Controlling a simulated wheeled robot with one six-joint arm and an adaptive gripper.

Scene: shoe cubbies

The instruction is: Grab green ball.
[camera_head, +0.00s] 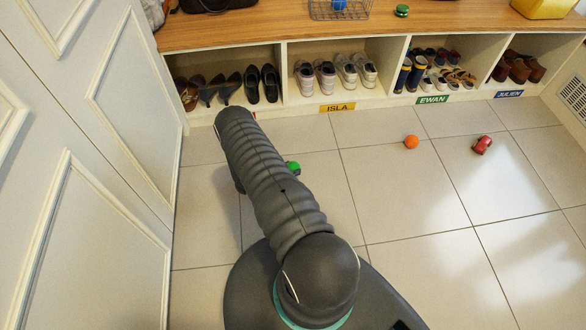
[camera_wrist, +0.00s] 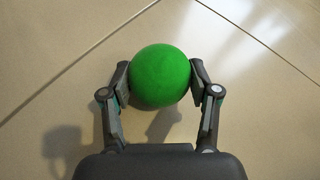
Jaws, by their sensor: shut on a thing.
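The green ball (camera_wrist: 160,76) sits between the two fingers of my gripper (camera_wrist: 160,82) in the wrist view. Both fingertips touch its sides, and the gripper is shut on it. The tiled floor lies below; I cannot tell for certain whether the ball touches it. In the head view, a small part of the green ball (camera_head: 293,168) shows at the right edge of my arm. My gripper is hidden behind my arm in that view.
An orange ball (camera_head: 411,142) and a red toy car (camera_head: 482,145) lie on the tiles to the right. Cubbies with several pairs of shoes stand along the back under a wooden bench top (camera_head: 270,27). A white panelled door (camera_head: 120,120) is at the left.

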